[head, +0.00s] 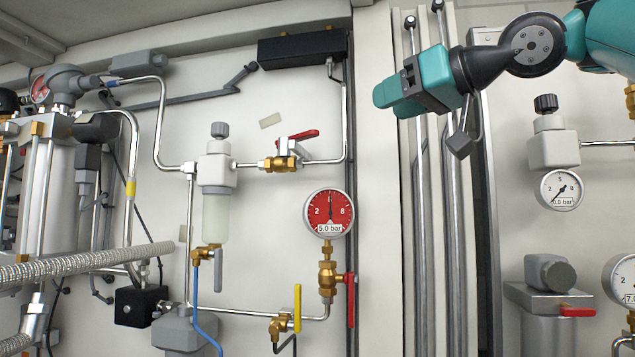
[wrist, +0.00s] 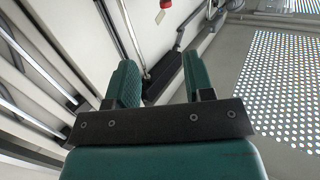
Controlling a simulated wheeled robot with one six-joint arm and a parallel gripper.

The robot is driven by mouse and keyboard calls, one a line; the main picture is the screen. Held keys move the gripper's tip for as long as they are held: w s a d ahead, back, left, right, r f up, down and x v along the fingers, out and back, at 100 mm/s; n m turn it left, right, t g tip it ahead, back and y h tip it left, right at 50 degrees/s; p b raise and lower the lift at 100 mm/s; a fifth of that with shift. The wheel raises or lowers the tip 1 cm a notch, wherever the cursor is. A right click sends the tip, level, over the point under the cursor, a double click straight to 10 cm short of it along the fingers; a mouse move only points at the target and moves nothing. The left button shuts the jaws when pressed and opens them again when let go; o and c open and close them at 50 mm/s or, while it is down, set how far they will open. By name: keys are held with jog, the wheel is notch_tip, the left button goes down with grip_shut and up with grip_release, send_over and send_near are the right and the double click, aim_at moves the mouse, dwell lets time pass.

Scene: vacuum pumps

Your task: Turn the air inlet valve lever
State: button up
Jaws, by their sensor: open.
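Several valve levers show in the head view, and I cannot tell which is the air inlet valve's. A red lever (head: 298,137) sits on a brass valve (head: 280,163) in the upper pipe, slanting up to the right. A red lever (head: 350,300) hangs upright beside the brass valve (head: 327,276) under the red gauge. A yellow lever (head: 297,307) stands upright at the lower pipe, and a grey lever (head: 218,270) hangs below the filter. My gripper (head: 388,102) is open and empty, up and right of these levers, touching none. Its teal fingers (wrist: 166,80) show apart in the wrist view.
A red gauge (head: 329,213) reads 5.0 bar. A black box (head: 303,48) is mounted above the upper pipe. Vertical pipes (head: 424,220) run below my gripper. A ribbed hose (head: 85,264) crosses at left. A perforated panel (wrist: 285,85) shows right in the wrist view.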

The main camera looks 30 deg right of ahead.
jog(key=s+f+b, duration=0.1)
jog(key=f, duration=0.1)
jog(key=t+p, duration=0.1)
jog(key=p, duration=0.6)
send_near(316, 131)
jog(key=w+r, duration=0.1)
jog(key=shift+y, duration=0.3)
jog(key=p+x, duration=0.6)
jog(key=p, duration=0.1)
jog(key=f+p+x, duration=0.1)
jog(key=p+x, duration=0.2)
jog(key=shift+w+d, duration=0.1)
jog(key=shift+d, duration=0.05)
grip_shut()
